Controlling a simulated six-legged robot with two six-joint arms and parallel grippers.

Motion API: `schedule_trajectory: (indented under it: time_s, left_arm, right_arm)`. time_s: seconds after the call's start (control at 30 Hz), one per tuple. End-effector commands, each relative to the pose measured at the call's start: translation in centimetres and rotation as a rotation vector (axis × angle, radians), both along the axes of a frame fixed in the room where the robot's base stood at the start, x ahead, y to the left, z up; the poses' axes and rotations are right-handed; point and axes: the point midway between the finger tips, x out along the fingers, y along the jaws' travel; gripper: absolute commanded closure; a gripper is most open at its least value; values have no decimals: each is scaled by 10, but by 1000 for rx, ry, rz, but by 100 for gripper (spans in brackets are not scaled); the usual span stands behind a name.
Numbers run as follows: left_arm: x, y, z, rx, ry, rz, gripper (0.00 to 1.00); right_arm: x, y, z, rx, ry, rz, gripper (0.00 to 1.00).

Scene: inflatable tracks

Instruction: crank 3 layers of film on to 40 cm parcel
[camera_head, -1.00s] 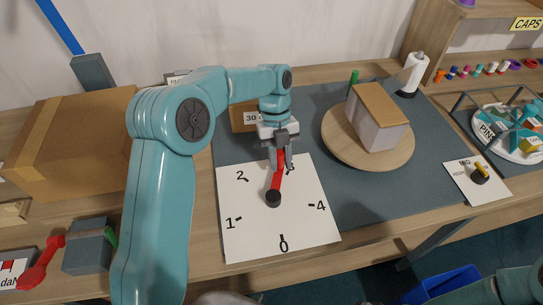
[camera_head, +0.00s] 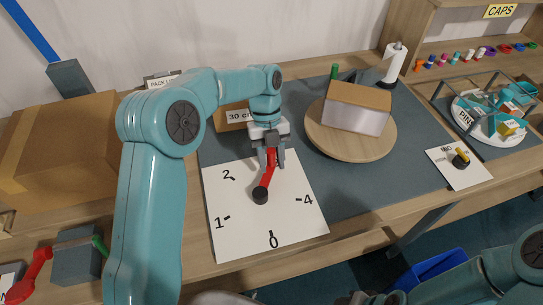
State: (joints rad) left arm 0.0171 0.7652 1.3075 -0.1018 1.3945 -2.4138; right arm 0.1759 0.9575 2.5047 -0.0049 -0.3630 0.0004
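The red crank (camera_head: 264,178) turns on a black hub (camera_head: 260,195) on a white dial sheet (camera_head: 235,235) marked 0, 1, 2 and 4. My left gripper (camera_head: 272,157) has its fingers closed around the crank's outer end, at the far side of the dial. It hides the figure between 2 and 4. The parcel (camera_head: 356,119) has a brown top and pale, whitish sides, and sits on a round wooden turntable (camera_head: 330,146). A white film roll (camera_head: 394,64) stands upright behind it. My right gripper is out of view; part of my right arm shows at bottom right.
A cardboard box marked 30 cm (camera_head: 233,117) stands behind my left arm, and a large carton at the left. A red tool (camera_head: 34,272) and grey block lie at front left. A small dial card (camera_head: 455,180) and PINS tray (camera_head: 480,125) are at the right. The mat's front right is clear.

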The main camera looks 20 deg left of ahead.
Motion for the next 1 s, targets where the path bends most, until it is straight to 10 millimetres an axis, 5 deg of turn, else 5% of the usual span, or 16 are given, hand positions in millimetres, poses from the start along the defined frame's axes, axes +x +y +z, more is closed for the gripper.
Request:
schedule_trajectory:
  time_s: [0.43, 1.0]
  left_arm:
    - [7, 4, 11, 2, -16, 2, 49]
    - [43, 32, 128, 2, -12, 1, 49]
  right_arm:
    - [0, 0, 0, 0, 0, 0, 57]
    - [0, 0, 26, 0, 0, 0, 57]
